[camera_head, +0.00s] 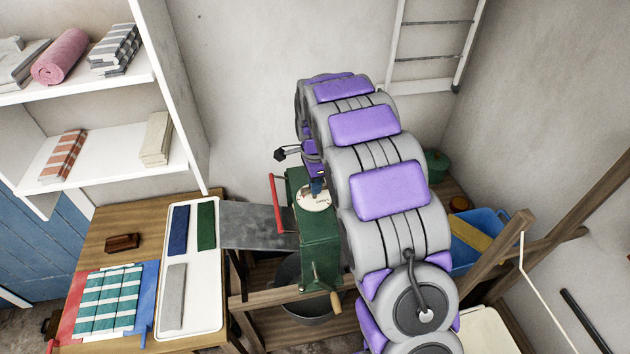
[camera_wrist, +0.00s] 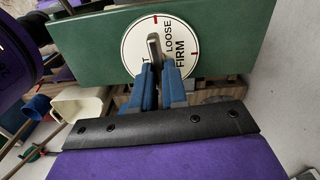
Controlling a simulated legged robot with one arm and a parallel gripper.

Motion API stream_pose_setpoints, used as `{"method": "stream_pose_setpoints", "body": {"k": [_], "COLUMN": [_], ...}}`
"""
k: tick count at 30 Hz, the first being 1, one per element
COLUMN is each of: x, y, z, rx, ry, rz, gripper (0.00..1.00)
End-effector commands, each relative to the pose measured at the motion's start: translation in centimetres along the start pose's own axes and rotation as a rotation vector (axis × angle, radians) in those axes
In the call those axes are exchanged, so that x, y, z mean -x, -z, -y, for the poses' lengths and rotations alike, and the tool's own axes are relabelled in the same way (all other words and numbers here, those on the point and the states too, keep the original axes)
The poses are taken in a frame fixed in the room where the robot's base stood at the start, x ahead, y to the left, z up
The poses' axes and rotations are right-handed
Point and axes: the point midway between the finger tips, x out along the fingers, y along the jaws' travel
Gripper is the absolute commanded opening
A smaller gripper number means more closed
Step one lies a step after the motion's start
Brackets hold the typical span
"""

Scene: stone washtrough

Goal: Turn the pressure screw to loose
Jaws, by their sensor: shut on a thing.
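The pressure screw (camera_wrist: 153,43) shows in the wrist view as a grey metal bar standing up between my fingers. My gripper (camera_wrist: 160,72) has blue fingers and is shut on it. Behind it is a round white dial (camera_wrist: 140,38) with red marks and the words LOOSE and FIRM; a third word is mostly hidden by the fingers. The dial sits on the green wringer housing (camera_wrist: 225,45). In the head view my gripper (camera_head: 316,188) reaches down onto the white dial (camera_head: 313,203) on top of the green housing (camera_head: 320,240). The screw is hidden there.
A red lever (camera_head: 277,203) stands beside the housing, and a crank with a wooden grip (camera_head: 335,302) is at its front. A grey board (camera_head: 255,222) and a white tray (camera_head: 203,310) with cloths lie left. A blue tub (camera_head: 485,230) is right, behind wooden rails.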

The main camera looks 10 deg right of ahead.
Motion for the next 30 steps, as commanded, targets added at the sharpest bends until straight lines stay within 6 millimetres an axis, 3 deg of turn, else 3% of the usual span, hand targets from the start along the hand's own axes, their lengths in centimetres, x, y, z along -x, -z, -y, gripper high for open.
{"method": "stream_pose_setpoints", "body": {"k": [22,23,30], "x": [0.2,0.2,0.14], "y": [-0.08,-0.08,-0.06], "z": [0.27,0.27,0.14], "rx": [-0.093,-0.093,-0.092], "ry": [0.008,0.008,0.005], "rz": [0.001,0.001,0.0], "gripper": [0.0,0.14,0.37]}}
